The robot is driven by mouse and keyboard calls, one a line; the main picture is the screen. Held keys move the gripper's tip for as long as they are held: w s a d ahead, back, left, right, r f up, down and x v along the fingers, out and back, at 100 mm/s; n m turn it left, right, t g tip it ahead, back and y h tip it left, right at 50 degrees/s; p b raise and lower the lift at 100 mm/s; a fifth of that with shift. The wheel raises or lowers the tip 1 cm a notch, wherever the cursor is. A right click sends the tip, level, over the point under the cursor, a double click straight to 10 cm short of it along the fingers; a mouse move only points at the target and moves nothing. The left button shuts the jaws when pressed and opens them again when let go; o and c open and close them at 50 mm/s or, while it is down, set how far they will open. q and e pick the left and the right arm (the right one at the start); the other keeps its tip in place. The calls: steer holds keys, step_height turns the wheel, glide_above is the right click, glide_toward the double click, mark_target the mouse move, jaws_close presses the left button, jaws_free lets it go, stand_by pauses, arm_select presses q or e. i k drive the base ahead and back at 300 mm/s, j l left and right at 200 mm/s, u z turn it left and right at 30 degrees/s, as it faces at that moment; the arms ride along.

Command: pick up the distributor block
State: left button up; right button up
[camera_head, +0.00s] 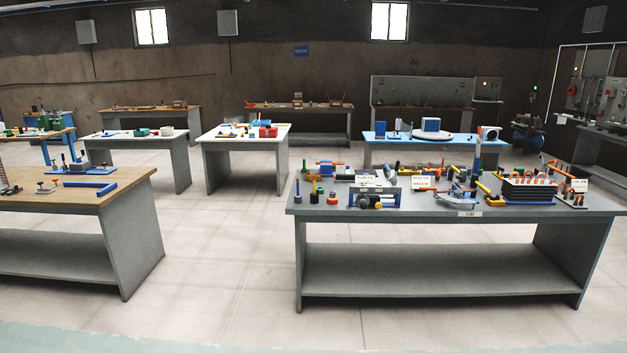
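On the grey table at the right stands a dark, ribbed block with pale stripes (529,190) and several orange curved pieces along its top. It may be the distributor block, but at this distance I cannot tell for sure. It sits upright near the right part of the tabletop, with an orange-and-dark item group beside it on the right. Neither of my grippers shows in the head view.
The grey table (400,210) also carries a blue-and-grey fixture (376,192), yellow-handled tools and small white signs. A wood-topped table (130,190) stands at the left. Open pale floor (220,260) lies between them. More workbenches stand behind.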

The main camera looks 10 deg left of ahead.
mark_target(308, 176)
steer(key=i+u, duration=0.2)
steer(key=i, duration=0.3)
steer(key=i+j+u, duration=0.3)
steer(key=i, duration=0.35)
steer(key=i+u, duration=0.3)
steer(key=i, duration=0.4)
steer(key=i+l+u, duration=0.1)
steer(key=i+u, duration=0.2)
steer(key=i, duration=0.35)
steer(key=i+l+u, duration=0.3)
steer(key=i, duration=0.35)
steer(key=i+z, duration=0.15)
steer(key=i, duration=0.3)
steer(key=i+j+z, duration=0.2)
steer(key=i, duration=0.25)
steer(key=i+z, duration=0.15)
steer(key=i, duration=0.3)
steer(key=i+j+z, duration=0.15)
steer(key=i, duration=0.25)
steer(key=i+j+z, duration=0.2)
steer(key=i+j, duration=0.1)
steer(key=i, duration=0.1)
